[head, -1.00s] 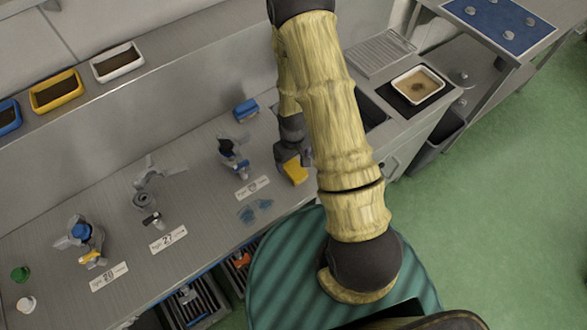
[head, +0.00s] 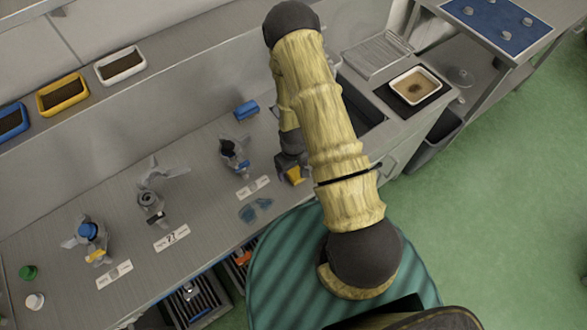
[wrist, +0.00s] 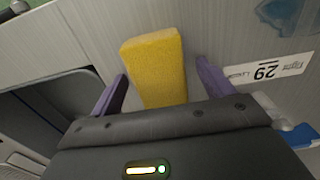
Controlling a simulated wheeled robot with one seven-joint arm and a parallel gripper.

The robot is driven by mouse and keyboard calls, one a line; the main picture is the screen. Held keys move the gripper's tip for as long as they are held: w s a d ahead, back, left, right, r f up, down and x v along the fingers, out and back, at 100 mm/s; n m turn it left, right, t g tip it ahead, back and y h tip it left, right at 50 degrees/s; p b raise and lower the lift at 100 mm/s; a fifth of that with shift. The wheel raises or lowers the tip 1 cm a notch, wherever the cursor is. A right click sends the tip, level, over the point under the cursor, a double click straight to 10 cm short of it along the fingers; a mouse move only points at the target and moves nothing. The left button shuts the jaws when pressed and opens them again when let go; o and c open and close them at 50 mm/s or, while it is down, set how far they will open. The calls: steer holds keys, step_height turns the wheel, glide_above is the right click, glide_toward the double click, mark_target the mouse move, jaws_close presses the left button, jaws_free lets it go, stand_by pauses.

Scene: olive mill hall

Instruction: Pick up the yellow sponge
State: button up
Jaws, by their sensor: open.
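The yellow sponge (wrist: 155,68) lies on the grey metal counter, between the two spread fingers of my gripper (wrist: 158,85) in the wrist view. A gap shows between the sponge and the right finger; the left finger is closer to it. The near end of the sponge is hidden behind the gripper body. In the head view the sponge (head: 294,174) is partly covered by my gripper (head: 291,168), near the counter's front edge. My gripper is open.
The sink (wrist: 50,105) opens at the left. A blue sponge-like block (head: 246,110) lies behind. Metal fittings (head: 150,205) stand along the counter to the left.

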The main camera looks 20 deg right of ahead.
steer(key=c, duration=1.1)
steer(key=shift+r, duration=0.1)
steer(key=shift+w+r, duration=0.1)
steer(key=shift+r, duration=0.3)
step_height(320, 180, up, 9)
steer(key=b, duration=0.3)
